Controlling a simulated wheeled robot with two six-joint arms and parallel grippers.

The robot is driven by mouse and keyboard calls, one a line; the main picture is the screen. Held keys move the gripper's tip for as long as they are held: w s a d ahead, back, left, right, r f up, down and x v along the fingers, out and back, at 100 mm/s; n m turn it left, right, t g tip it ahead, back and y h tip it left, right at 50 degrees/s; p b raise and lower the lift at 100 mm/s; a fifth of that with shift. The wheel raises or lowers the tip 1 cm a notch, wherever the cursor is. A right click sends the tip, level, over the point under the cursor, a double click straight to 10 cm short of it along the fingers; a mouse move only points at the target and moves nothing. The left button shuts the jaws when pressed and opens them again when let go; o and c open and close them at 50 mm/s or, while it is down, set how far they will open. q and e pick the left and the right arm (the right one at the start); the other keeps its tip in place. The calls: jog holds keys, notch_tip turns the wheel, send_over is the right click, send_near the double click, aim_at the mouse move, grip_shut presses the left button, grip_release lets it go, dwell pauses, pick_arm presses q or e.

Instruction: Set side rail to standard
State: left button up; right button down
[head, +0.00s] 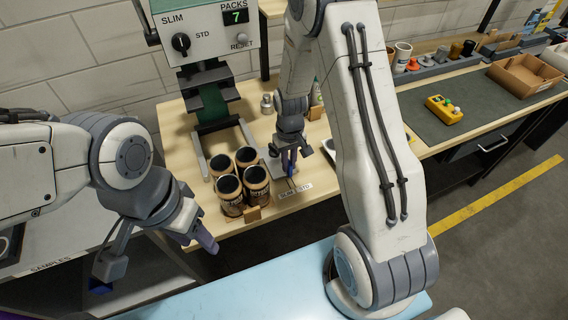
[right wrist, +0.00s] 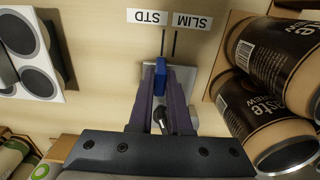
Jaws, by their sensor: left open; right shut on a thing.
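The side rail is a grey metal piece on the table, with a blue handle (right wrist: 160,72) on it. My right gripper (right wrist: 161,88) is shut on this handle; in the head view the gripper (head: 290,165) is low over the table, right of the cans. Two dark marks with STD (right wrist: 148,17) and SLIM (right wrist: 191,22) labels lie just beyond the handle. The handle is nearly in line with the STD mark, though its exact position is partly hidden by my fingers. My left gripper (head: 205,238) is open and empty in front of the cans.
Several dark cans (head: 231,194) stand grouped beside the rail.

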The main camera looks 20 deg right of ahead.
jog(key=c, duration=0.9)
grip_release()
jog(key=shift+d, duration=0.35)
jog(key=shift+o, duration=0.2)
jog(key=shift+a, duration=0.1)
jog(key=shift+r, duration=0.15)
jog(key=shift+w+r, duration=0.1)
jog(key=shift+r, duration=0.3)
notch_tip(320, 180, up, 10)
jog(key=b, duration=0.1)
jog(key=shift+f, duration=0.25)
